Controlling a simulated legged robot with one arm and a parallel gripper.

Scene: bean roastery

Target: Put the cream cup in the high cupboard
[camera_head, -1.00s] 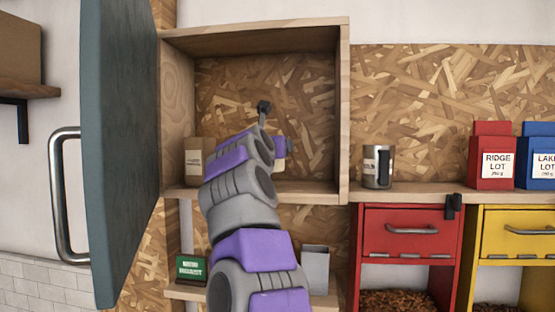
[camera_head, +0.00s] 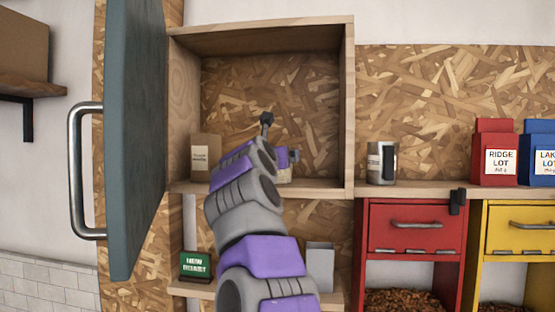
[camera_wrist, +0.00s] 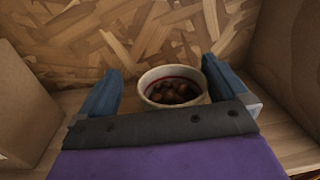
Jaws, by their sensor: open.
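The cream cup (camera_wrist: 174,84), with dark beans inside and a red line within its rim, stands upright on the shelf of the high cupboard (camera_head: 349,110). In the head view only a sliver of the cup (camera_head: 284,176) shows past my arm. My gripper (camera_wrist: 161,74) is open, with one blue finger on each side of the cup. The right finger is very close to the cup; I cannot tell whether it touches. The cupboard's blue-grey door (camera_head: 140,140) stands open at the left.
A brown labelled bag (camera_head: 204,155) stands at the left inside the cupboard. A steel mug (camera_head: 383,163) and red (camera_head: 494,155) and blue (camera_head: 540,155) bags stand on the ledge to the right. A green box (camera_head: 195,266) is below.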

